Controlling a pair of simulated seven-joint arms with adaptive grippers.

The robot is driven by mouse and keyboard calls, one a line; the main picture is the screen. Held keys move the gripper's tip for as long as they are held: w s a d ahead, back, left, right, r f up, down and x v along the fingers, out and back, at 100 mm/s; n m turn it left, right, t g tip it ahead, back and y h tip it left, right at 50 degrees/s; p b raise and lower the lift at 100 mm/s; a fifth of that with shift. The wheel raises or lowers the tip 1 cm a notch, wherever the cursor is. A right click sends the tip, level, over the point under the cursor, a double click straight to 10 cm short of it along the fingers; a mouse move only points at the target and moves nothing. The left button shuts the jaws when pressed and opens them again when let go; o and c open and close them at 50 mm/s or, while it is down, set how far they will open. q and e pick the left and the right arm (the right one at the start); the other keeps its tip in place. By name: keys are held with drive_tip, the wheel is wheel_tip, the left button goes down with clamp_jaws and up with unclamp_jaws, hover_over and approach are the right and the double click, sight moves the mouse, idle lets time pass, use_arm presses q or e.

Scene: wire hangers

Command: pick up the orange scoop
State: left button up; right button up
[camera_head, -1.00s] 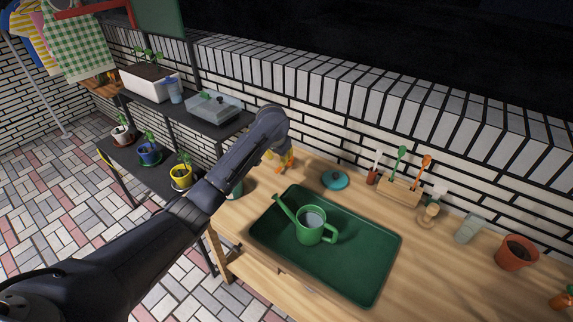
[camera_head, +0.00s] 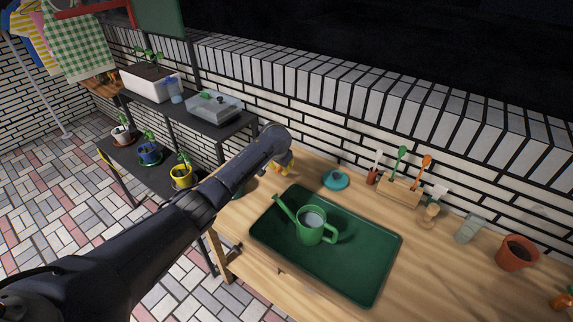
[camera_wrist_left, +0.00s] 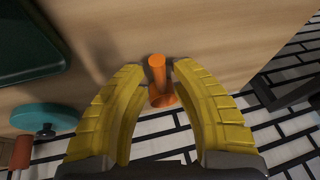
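An orange scoop (camera_wrist_left: 158,82) stands out in the left wrist view, near the edge of the wooden table. Its handle is a round orange cylinder with a wider orange part below it. My left gripper (camera_wrist_left: 152,75) has its two yellow fingers apart, with the scoop between them. The right-hand finger is very close to the scoop; I cannot tell if they touch. In the head view my left gripper (camera_head: 284,164) is low over the table's far left corner, and my wrist hides most of the scoop. My right gripper is not in view.
A green tray (camera_head: 345,270) with a green watering can (camera_head: 312,228) lies on the wooden table (camera_head: 425,285). A teal round object (camera_head: 336,179) sits behind it. A wooden rack (camera_head: 399,190) holds small tools, one orange. A brick wall runs behind. A dark shelf (camera_head: 215,125) stands left.

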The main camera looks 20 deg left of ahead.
use_arm(q)
drive_tip(key=shift+w+f, duration=0.3)
drive_tip(key=shift+f, duration=0.3)
drive_tip(key=shift+o, duration=0.4)
clamp_jaws()
